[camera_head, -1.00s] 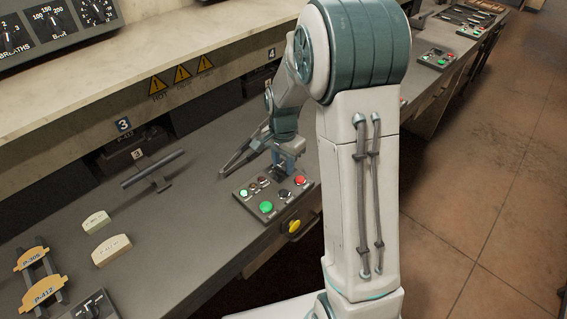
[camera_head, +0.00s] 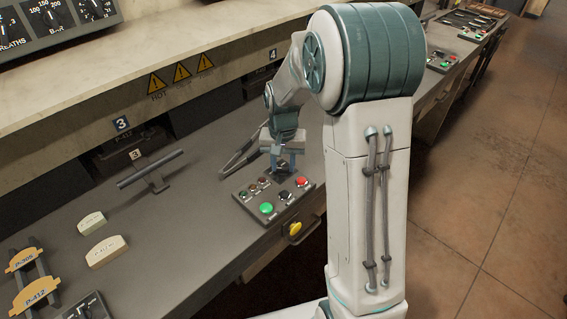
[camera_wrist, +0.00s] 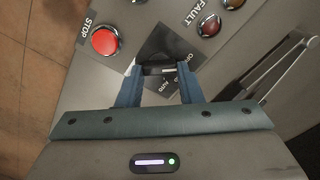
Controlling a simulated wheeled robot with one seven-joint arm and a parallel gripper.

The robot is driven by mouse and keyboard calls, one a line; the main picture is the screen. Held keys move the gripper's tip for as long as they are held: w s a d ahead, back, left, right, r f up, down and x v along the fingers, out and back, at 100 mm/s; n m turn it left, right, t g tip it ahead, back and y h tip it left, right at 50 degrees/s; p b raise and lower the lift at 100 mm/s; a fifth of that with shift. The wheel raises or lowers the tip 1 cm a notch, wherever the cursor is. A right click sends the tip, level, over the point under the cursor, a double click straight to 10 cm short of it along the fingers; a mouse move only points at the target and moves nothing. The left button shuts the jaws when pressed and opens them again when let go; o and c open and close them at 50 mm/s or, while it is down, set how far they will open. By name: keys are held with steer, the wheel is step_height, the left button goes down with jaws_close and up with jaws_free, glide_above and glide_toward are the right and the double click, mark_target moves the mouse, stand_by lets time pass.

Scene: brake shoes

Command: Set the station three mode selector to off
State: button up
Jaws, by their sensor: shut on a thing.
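The station three control panel (camera_head: 240,194) lies on the bench beside the number 3 sign (camera_head: 121,123). Its black mode selector knob (camera_wrist: 158,70) sits on a dark square plate (camera_wrist: 172,43) in the wrist view. My gripper (camera_wrist: 160,72) points down at the panel with its blue fingers either side of the knob, shut on it. It also shows in the head view (camera_head: 285,170). An AUTO label shows between the fingers and another label beside the right finger. The fingers cover part of the plate, and the knob's pointed setting cannot be read.
A red STOP button (camera_wrist: 105,40) is close to the left finger. A green button (camera_head: 266,208) and small lamps share the panel. A yellow knob (camera_head: 295,229) is on the bench front. A grey T-shaped handle (camera_head: 150,170) and a pair of thin tongs-like rods (camera_head: 240,158) are nearby.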

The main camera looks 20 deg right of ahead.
mark_target(283, 167)
stand_by(0.4)
steer(key=o, duration=1)
steer(key=shift+r, duration=0.1)
step_height(283, 167, up, 14)
steer(key=shift+f+b, duration=0.15)
steer(key=shift+b, duration=0.25)
steer(key=s+n+t, duration=0.1)
steer(key=s, duration=0.6)
steer(key=s+f+n+t, duration=0.1)
steer(key=s, duration=0.6)
steer(key=s+f+n+t, duration=0.1)
steer(key=s+n, duration=0.1)
steer(key=s, duration=0.5)
steer(key=shift+s+a+f, duration=0.15)
